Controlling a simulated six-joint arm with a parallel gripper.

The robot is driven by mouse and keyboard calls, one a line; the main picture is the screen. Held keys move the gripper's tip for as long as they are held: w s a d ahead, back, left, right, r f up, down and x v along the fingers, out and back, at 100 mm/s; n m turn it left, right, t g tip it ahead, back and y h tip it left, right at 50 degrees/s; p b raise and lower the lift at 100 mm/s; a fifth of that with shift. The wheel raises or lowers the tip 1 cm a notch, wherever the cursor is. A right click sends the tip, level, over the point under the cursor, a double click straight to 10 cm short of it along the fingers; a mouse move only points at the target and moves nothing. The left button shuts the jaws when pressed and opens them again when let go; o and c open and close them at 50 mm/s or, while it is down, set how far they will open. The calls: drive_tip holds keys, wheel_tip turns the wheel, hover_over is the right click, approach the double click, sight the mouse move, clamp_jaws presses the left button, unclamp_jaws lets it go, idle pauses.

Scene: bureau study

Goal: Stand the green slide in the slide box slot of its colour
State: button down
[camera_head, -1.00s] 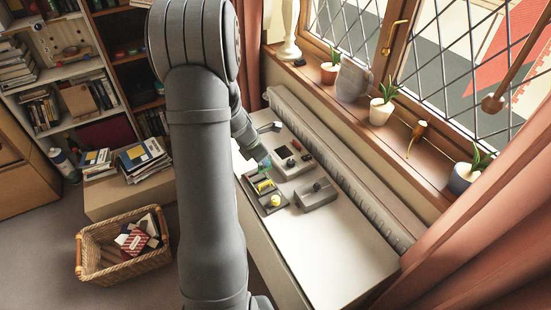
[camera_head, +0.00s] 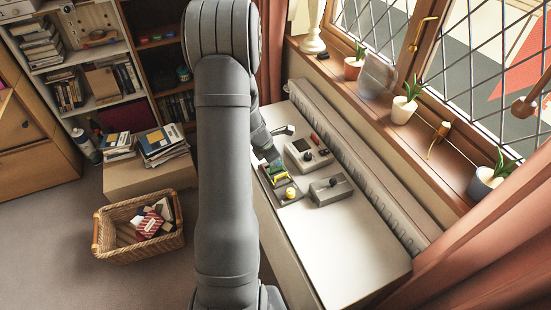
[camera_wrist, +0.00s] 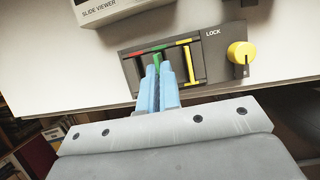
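The slide box (camera_wrist: 212,62) is a dark panel in the wrist view, with red, green and yellow marks along its slots, the word LOCK and a yellow knob (camera_wrist: 240,53). A yellow slide (camera_wrist: 193,65) stands at the yellow mark. My gripper (camera_wrist: 160,80) has its pale blue fingertips close together over the box, at the green-marked slot. The green slide (camera_wrist: 157,61) shows as a thin green edge between the tips. How deep it sits is hidden by the fingers. In the head view the box (camera_head: 291,200) is partly behind my gripper (camera_head: 271,158).
A slide viewer (camera_wrist: 118,8) stands just behind the box. The white table top (camera_head: 345,250) is clear toward the front. A radiator and windowsill line the right side.

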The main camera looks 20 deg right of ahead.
drive_tip(key=shift+f, duration=1.5)
idle(0.3)
drive_tip(key=c, duration=1.3)
unclamp_jaws()
drive_tip(key=shift+r, duration=3.5)
wheel_tip(320, 180, down, 7)
drive_tip(key=shift+r, duration=0.15)
